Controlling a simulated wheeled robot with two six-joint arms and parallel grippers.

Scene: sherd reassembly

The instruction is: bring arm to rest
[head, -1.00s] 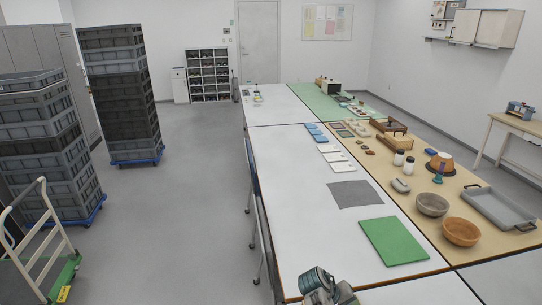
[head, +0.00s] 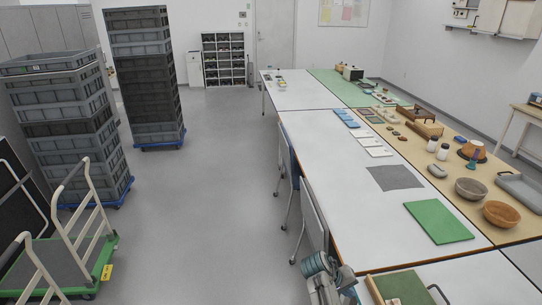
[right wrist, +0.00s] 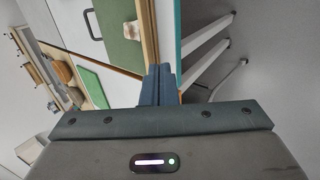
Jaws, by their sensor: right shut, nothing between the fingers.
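My right gripper (head: 322,272) shows at the bottom of the head view, beside the near left edge of the white table (head: 330,165). In the right wrist view my right gripper (right wrist: 157,85) has its two dark fingers together, with nothing between them. It points toward the table edge, and no object touches the fingers. My left gripper does not show in the head view.
A green mat (head: 439,222) and a grey mat (head: 395,178) lie on the table. Bowls (head: 502,214) and a tray (head: 522,190) stand at the right. Chairs (head: 312,215) line the table's left side. Crate stacks (head: 70,125) and a trolley (head: 75,250) stand left; the floor between is clear.

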